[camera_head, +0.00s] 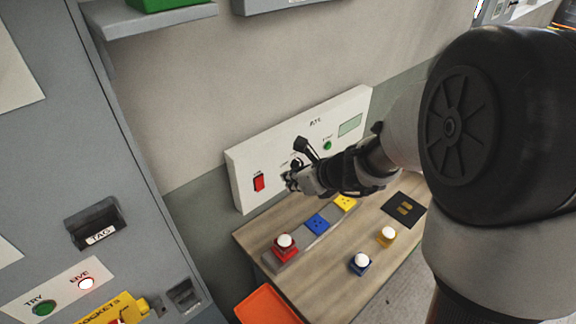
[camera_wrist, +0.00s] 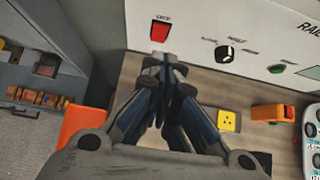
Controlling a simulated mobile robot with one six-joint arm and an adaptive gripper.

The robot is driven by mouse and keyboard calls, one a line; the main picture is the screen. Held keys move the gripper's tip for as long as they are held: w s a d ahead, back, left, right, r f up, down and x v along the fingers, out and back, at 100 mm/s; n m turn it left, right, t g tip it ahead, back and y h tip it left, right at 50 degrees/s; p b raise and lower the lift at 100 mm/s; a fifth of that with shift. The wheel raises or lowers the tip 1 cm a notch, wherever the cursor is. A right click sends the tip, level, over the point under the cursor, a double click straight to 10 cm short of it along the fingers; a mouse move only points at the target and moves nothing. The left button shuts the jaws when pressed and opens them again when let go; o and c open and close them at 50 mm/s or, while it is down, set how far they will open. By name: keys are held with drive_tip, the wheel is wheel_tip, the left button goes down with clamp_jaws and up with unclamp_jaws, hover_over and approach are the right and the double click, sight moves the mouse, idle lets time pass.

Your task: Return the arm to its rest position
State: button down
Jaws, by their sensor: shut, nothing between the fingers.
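My gripper (camera_wrist: 163,62) is shut and empty in the wrist view. Its fingertips point at the white control panel, just below the red switch (camera_wrist: 160,31). In the head view my gripper (camera_head: 290,181) is in front of the white panel (camera_head: 241,173), near its knob and to the right of the red switch (camera_head: 259,183). My arm reaches in from the right, with a bend at the large dark joint. Part of the panel's middle is hidden behind my gripper.
A grey cabinet (camera_head: 75,130) stands at left. An orange bin (camera_head: 268,306) is beside the table. A shelf (camera_head: 150,20) juts out above.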

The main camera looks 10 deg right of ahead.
drive_tip(key=shift+a, duration=0.1)
drive_tip(key=s+a+n+g+b, duration=0.2)
drive_tip(key=s+a+n+b, duration=0.2)
drive_tip(key=s+n+b, duration=0.85)
drive_tip(key=s+d+f+n+h+b, duration=0.1)
drive_tip(key=s+d+f+n+h, duration=0.1)
drive_tip(key=s+d+n, duration=0.3)
drive_tip(key=s+d+f+n+g+h+b, duration=0.1)
drive_tip(key=s+d+n, duration=0.4)
drive_tip(key=s+n, duration=0.6)
wheel_tip(320, 180, down, 3)
drive_tip(key=shift+s+r+n+h+b, duration=0.15)
drive_tip(key=shift+n+h+b, duration=0.25)
drive_tip(key=shift+h, duration=0.7)
drive_tip(key=shift+d, duration=0.1)
